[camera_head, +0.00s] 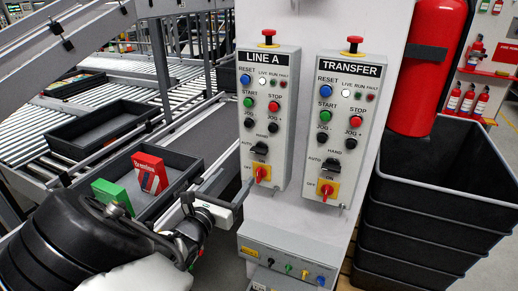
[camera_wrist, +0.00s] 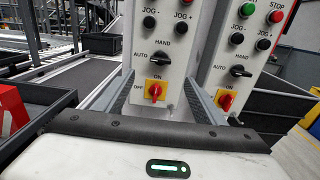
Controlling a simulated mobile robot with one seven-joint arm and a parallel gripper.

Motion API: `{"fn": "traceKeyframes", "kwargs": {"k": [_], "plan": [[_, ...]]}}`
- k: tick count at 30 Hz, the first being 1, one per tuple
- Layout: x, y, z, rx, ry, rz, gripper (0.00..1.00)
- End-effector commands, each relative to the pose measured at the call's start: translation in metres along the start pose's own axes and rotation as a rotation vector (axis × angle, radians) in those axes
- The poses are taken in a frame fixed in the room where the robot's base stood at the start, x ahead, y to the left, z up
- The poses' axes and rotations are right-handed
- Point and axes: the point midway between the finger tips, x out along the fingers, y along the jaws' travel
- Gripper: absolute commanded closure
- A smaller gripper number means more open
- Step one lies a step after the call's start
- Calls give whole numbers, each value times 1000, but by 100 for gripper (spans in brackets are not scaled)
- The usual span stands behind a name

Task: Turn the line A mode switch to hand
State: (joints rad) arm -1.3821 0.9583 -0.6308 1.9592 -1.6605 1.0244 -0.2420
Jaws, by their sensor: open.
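The LINE A panel (camera_head: 268,110) is a light grey box on a column, left of the TRANSFER panel. Its mode switch (camera_head: 259,149) is a black knob with AUTO at its left and HAND above. In the wrist view the knob (camera_wrist: 160,57) lies nearly level, seemingly toward AUTO. A red rotary ON/OFF switch (camera_head: 261,173) on a yellow plate sits just below. My gripper (camera_head: 231,182) is open and empty, low and left of the panel's lower end. In the wrist view its fingers (camera_wrist: 160,82) spread either side of the panel's lower part, apart from the knob.
The TRANSFER panel (camera_head: 342,130) has similar controls close at the right. A lower box (camera_head: 288,262) with coloured knobs juts out below. Stacked black crates (camera_head: 430,200) and a red extinguisher (camera_head: 425,70) stand right. A tray (camera_head: 185,192) with red and green boxes lies left.

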Motion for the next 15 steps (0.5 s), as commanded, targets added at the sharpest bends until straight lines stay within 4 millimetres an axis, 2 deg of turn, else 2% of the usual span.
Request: {"fn": "traceKeyframes", "kwargs": {"k": [15], "plan": [[112, -3, 0, 1, -1, -6, 36]]}}
